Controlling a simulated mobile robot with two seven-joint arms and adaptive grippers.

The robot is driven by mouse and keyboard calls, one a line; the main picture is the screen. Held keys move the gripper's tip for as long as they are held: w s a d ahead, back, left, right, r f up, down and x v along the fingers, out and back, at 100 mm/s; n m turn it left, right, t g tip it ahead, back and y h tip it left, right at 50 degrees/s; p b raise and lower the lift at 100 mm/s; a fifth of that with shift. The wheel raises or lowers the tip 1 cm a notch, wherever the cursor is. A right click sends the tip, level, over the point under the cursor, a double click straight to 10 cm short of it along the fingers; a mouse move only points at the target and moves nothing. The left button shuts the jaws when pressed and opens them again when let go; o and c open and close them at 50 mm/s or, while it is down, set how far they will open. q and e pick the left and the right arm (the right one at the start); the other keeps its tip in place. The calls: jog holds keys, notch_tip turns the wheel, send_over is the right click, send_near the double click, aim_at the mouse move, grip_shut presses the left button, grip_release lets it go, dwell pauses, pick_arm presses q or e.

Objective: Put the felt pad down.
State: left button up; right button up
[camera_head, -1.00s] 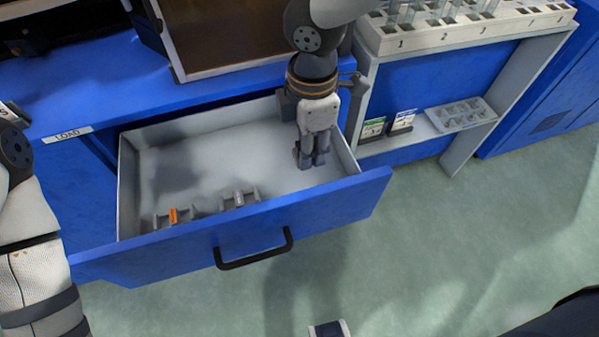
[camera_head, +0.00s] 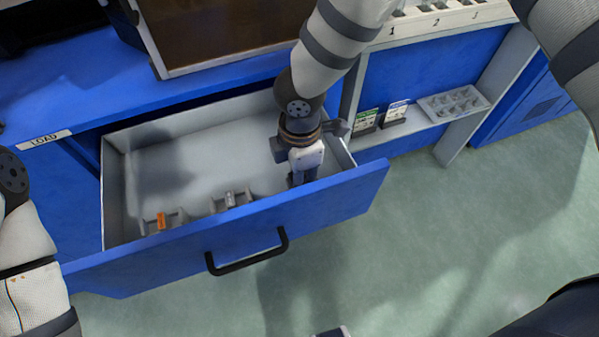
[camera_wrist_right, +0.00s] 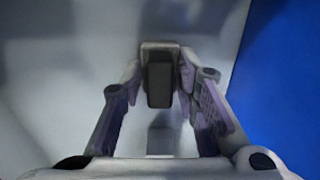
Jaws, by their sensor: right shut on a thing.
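My right gripper (camera_head: 297,177) reaches down into the right part of the open drawer (camera_head: 120,195). In the right wrist view its fingers (camera_wrist_right: 159,88) are closed around a small dark block, which looks like the felt pad (camera_wrist_right: 159,84). The pad is held over the pale drawer floor; I cannot tell whether it touches it. In the head view the pad is hidden behind the gripper and the drawer front. My left arm shows at the left edge, but its gripper is out of view.
The blue drawer front (camera_head: 330,205) with its black handle (camera_head: 248,257) stands close to the right gripper. Two small grey holders stand in the drawer, one with an orange piece (camera_head: 161,221). A shelf at the right bears two small boxes and a grey tray (camera_head: 453,103).

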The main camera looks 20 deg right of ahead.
jog(key=shift+f, duration=0.1)
jog(key=o, duration=1)
jog(key=shift+o, duration=0.2)
jog(key=shift+r, duration=0.3)
pick_arm(q)
jog(key=shift+w+r+p, duration=0.55)
jog(key=shift+w+r, duration=0.05)
jog(key=shift+r, duration=0.05)
pick_arm(e)
notch_tip(320, 180, up, 11)
jog(key=shift+w+r, duration=0.2)
